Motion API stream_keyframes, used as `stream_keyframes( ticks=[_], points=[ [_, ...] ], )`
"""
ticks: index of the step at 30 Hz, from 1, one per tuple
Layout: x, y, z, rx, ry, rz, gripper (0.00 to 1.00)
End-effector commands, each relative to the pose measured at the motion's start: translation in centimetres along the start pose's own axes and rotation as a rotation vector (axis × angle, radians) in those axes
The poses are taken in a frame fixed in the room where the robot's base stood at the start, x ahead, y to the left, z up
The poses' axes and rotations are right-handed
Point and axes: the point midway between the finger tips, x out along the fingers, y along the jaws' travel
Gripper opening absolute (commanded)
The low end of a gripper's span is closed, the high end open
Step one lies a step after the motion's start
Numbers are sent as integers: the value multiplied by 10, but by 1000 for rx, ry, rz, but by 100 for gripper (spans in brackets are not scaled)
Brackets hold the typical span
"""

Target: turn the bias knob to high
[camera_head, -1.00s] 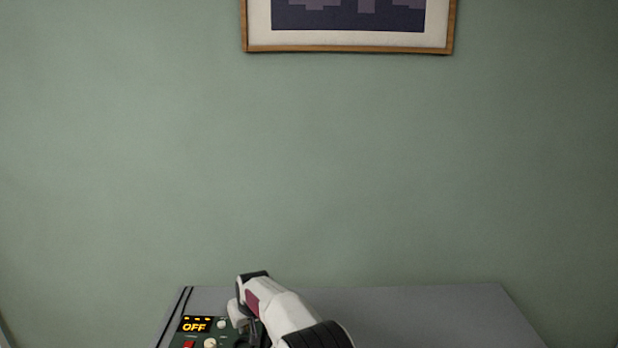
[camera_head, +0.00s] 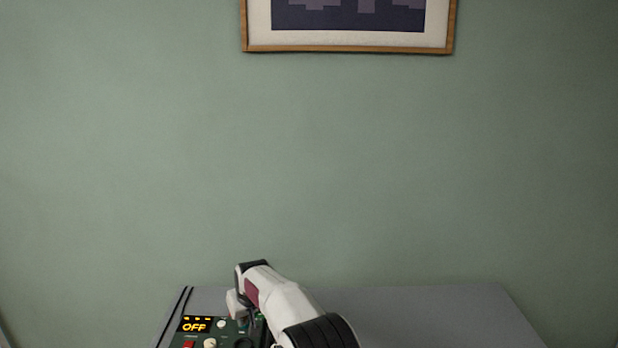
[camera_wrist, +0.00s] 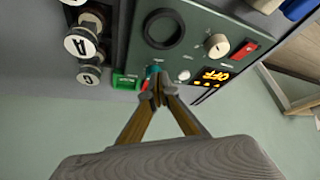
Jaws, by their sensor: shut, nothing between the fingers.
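A dark green control panel (camera_wrist: 195,22) shows in the wrist view; its left part also shows low in the head view (camera_head: 228,342). It has a cream knob (camera_wrist: 217,45) with a pointer line, also in the head view (camera_head: 210,343), and a black round ring (camera_wrist: 163,28). The labels are too small to read, so I cannot tell which control is the bias knob. My gripper (camera_wrist: 158,84) is shut and empty, its fingertips at the panel's edge beside a small teal part (camera_wrist: 152,70), apart from the cream knob. I cannot tell whether they touch the teal part.
An amber display (camera_head: 195,326) reads OFF. A red switch (camera_wrist: 243,50), a white button (camera_wrist: 184,75) and a green-lit piece (camera_wrist: 125,80) are on or beside the panel. Round lettered pieces (camera_wrist: 82,44) stand nearby. The grey tabletop (camera_head: 430,310) is clear on the right.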

Motion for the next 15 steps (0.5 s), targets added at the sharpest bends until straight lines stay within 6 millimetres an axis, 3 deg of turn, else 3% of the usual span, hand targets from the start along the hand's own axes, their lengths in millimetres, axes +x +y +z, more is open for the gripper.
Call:
stream_keyframes(
  ticks=[9,15],
  points=[
    [-21,0,-12,0,2,0,0],
    [-25,0,-13,0,0,0,0]
  ],
)
